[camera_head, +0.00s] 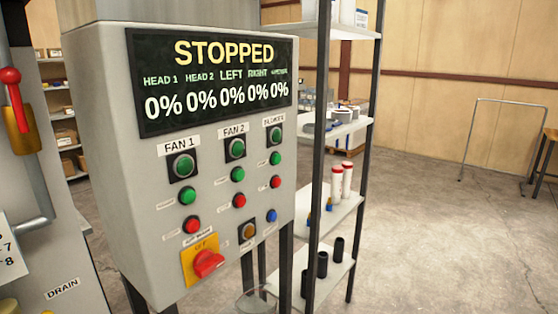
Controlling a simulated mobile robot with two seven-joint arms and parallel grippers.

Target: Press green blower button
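The grey control box (150,220) fills the left middle of the head view. Its screen (215,80) reads STOPPED, with 0% under each heading. The right column is labelled BLOWER, seen at an angle. Under that label are a large green button (275,134) in a black square, a smaller green button (275,158) and a red button (275,182). The FAN 1 green button (183,165) and the FAN 2 green button (236,148) sit in the columns to the left. Neither of my grippers is in view.
A red and yellow rotary switch (206,263) sits low on the box, with an amber button (248,232) and a blue button (271,215) to its right. A metal shelf rack (340,125) stands just right of the box. The concrete floor (440,220) farther right is open.

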